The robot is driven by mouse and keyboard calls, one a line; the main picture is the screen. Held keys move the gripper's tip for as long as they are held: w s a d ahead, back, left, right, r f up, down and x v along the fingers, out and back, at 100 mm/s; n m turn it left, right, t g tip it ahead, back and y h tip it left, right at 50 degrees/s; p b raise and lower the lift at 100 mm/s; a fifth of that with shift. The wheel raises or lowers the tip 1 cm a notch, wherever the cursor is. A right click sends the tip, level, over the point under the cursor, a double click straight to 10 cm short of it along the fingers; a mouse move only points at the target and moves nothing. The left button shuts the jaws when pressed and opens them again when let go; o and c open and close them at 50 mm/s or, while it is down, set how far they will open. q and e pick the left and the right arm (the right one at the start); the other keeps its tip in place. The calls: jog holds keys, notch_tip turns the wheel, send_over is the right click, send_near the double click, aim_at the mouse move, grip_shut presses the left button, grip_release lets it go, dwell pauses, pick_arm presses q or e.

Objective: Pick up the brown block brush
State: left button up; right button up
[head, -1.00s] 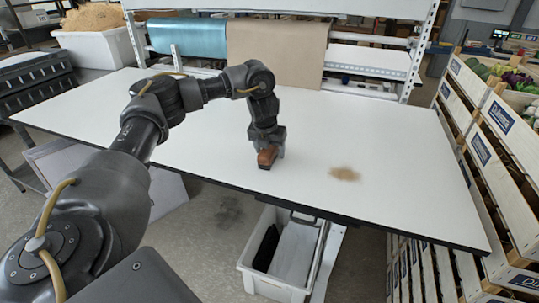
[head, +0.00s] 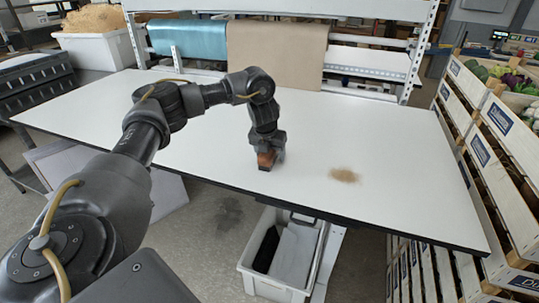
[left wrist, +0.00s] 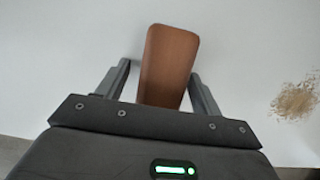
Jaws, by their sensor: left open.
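The brown block brush (head: 265,161) is on the white table near its front edge, partly hidden by my left gripper in the head view. In the left wrist view the brush (left wrist: 168,62) shows its smooth brown top, lying lengthwise between the two fingers. My left gripper (left wrist: 162,80) is open, with a finger on each side of the brush and a gap showing on both sides. In the head view the left gripper (head: 269,152) points down over the brush. My right gripper is not in view.
A patch of brown crumbs (head: 344,175) lies on the white table (head: 400,150) to the right of the brush. Brown paper and blue rolls (head: 277,50) hang behind. Wooden crates (head: 500,150) stand at the right. A grey bin (head: 275,287) is below the front edge.

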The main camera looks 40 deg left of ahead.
pick_arm(q)
jog(key=shift+c, duration=0.3)
jog(key=c, duration=1.1)
jog(key=shift+r, duration=0.1)
